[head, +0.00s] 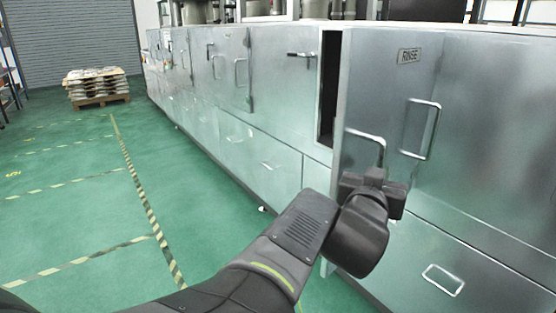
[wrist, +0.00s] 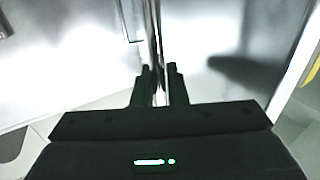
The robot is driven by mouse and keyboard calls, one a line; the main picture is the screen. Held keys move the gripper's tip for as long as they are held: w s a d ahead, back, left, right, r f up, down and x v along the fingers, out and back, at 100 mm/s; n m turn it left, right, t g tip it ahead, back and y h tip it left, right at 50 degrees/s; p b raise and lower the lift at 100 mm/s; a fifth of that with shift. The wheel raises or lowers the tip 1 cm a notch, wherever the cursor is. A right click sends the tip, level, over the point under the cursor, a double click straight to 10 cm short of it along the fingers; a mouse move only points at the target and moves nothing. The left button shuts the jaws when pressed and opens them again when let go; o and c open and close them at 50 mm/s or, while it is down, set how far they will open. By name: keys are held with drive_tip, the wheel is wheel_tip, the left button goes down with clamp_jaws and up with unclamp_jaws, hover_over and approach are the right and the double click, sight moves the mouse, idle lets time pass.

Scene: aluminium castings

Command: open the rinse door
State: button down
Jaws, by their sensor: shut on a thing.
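The rinse door (head: 385,85) is a grey metal panel that stands partly open. A dark gap (head: 328,100) shows along its left side. A RINSE label (head: 409,56) is at its upper right. My gripper (head: 375,176) is at the lower end of a bar handle (head: 365,134) near the door's left part. In the wrist view, the two dark fingers (wrist: 158,85) are shut on the upright bar (wrist: 158,45). The lower part of the bar is hidden between the fingers and by the gripper body.
Another bar handle (head: 421,129) stands out just right of the held one. A drawer with a handle (head: 443,280) is below right. A lever handle (head: 301,55) is left of the gap. Open green floor (head: 75,190) lies left; a loaded pallet (head: 97,88) stands far back.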

drive_tip(key=shift+s+d+r, duration=0.1)
drive_tip(key=shift+r, duration=0.1)
idle(0.3)
drive_tip(key=c, duration=1.6)
unclamp_jaws()
drive_tip(key=shift+o, duration=0.2)
drive_tip(key=shift+f, duration=0.1)
drive_tip(key=shift+f, duration=0.1)
